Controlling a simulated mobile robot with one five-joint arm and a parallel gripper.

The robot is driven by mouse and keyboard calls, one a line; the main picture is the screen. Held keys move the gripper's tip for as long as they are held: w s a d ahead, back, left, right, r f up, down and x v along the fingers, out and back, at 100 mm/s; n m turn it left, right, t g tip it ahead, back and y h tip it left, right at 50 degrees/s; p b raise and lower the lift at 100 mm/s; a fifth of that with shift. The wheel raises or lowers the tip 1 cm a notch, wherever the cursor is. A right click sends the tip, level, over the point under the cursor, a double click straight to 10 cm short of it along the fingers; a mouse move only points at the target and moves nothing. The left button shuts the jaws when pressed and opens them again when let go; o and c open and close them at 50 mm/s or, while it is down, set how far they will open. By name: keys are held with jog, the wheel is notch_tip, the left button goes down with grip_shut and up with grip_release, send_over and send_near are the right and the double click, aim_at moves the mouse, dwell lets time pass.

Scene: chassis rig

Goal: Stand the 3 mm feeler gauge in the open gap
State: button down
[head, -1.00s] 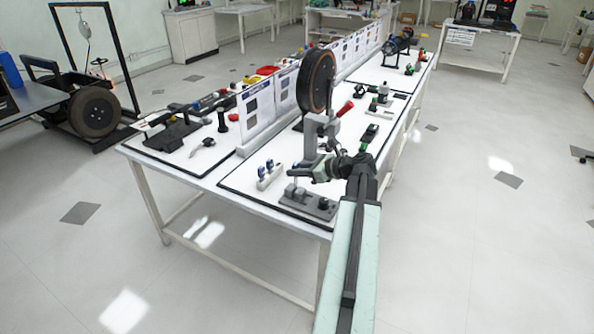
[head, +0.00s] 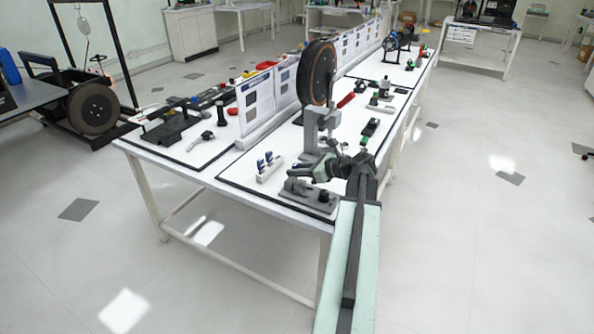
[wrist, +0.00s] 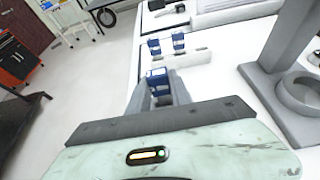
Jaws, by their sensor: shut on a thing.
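My gripper (wrist: 158,88) is shut on a blue-topped feeler gauge (wrist: 157,76), which sits between its two grey fingers in the wrist view. The gauge's lower part is hidden, and its size marking cannot be read. In the head view my gripper (head: 290,172) is low over the near end of the table, close above a grey fixture (head: 312,197) with a dark knob. The held gauge cannot be made out there. I cannot tell which opening is the open gap.
A white rack (head: 268,172) with two blue-topped gauges stands left of my gripper; the rack also shows in the wrist view (wrist: 182,56). A grey stand (head: 312,130) with a dark wheel (head: 318,72) rises just behind. Bare white tabletop (head: 240,178) lies left of the rack.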

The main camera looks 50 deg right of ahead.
jog(key=shift+f+b, duration=0.7)
jog(key=shift+f, duration=0.15)
jog(key=c, duration=1.1)
grip_release()
jog(key=p+v, duration=0.3)
jog(key=v, duration=0.4)
jog(key=shift+s+r, duration=0.1)
jog(key=shift+r, duration=0.05)
jog(key=shift+s+d, duration=0.15)
jog(key=shift+s, duration=0.1)
